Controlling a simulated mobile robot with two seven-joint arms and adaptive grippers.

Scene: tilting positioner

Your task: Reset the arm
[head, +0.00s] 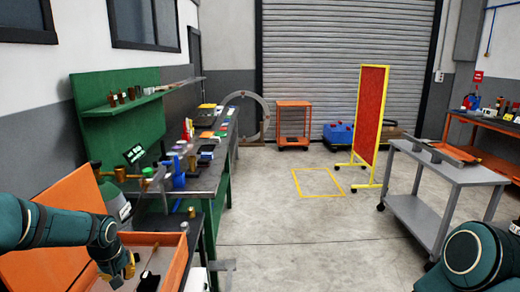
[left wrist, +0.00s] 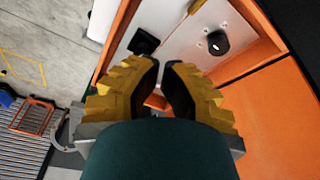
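My left gripper (head: 121,273) hangs at the lower left of the head view, over an open orange case with a pale inside. In the left wrist view its yellow-backed, black-padded fingers (left wrist: 161,66) lean toward each other. A narrow gap shows between them, with orange behind and nothing held. My left arm (head: 50,226) reaches in from the left edge. My right arm (head: 477,258) shows only as a teal link at the lower right, and its gripper is out of view.
The case's orange wall (head: 175,266) stands close to my left gripper. A dark round part (left wrist: 216,42) and a black square piece (left wrist: 144,41) lie inside. A cluttered bench (head: 205,180) stands beyond. A grey cart (head: 452,174) is at right. The middle floor is clear.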

